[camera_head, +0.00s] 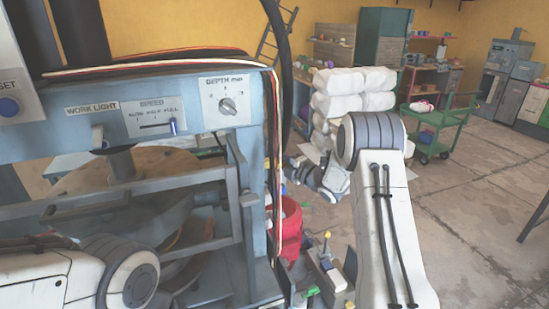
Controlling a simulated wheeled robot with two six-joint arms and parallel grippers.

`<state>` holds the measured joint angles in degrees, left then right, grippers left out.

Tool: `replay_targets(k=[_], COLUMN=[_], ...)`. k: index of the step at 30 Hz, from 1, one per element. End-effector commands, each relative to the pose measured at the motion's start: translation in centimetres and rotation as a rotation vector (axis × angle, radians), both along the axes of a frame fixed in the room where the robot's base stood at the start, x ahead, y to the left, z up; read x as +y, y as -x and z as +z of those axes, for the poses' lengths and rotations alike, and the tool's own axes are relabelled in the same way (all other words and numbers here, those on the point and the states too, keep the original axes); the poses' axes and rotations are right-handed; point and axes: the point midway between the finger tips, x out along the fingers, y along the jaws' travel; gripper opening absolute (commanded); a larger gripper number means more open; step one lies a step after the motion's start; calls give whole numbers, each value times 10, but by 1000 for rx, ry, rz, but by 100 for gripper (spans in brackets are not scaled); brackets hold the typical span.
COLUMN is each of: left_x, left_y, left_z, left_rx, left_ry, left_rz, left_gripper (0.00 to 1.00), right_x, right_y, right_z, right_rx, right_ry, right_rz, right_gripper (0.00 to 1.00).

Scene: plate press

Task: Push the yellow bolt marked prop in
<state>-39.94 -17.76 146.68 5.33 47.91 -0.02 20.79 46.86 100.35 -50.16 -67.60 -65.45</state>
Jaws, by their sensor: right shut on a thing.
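The press (60,130) fills the left side, with a blue front panel and grey guard bars. I cannot make out a yellow bolt marked prop on it. My right arm rises from the bottom right, bends at its elbow and reaches back down beside the press's right edge. My right gripper (296,162) is small and partly hidden there, close to the cables and the post. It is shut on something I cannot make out. My left arm comes in at the bottom left, in front of the guard bars. Its gripper is not in view.
The panel carries a WORK LIGHT switch (98,137), a SPEED slider (172,126) and a DEPTH knob (227,105). A red bin (289,232) and a box of tools (330,274) stand right of the press. White sacks (340,95) and a green cart (440,122) are behind. Floor at right is clear.

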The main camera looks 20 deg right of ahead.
Motion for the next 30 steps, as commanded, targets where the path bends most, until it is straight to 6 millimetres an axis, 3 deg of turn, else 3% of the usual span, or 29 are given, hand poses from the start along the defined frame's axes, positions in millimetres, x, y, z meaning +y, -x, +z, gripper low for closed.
replay_targets(k=[24,30], left_x=[0,0], left_y=[0,0], left_z=[0,-15], left_rx=[0,0], left_ry=[0,0], left_rz=[0,0], left_gripper=[0,0], right_x=[0,12], right_y=[1,1], right_z=[-2,-5], right_rx=[3,0], right_ry=[0,1], right_rz=[1,2], right_gripper=[0,0])
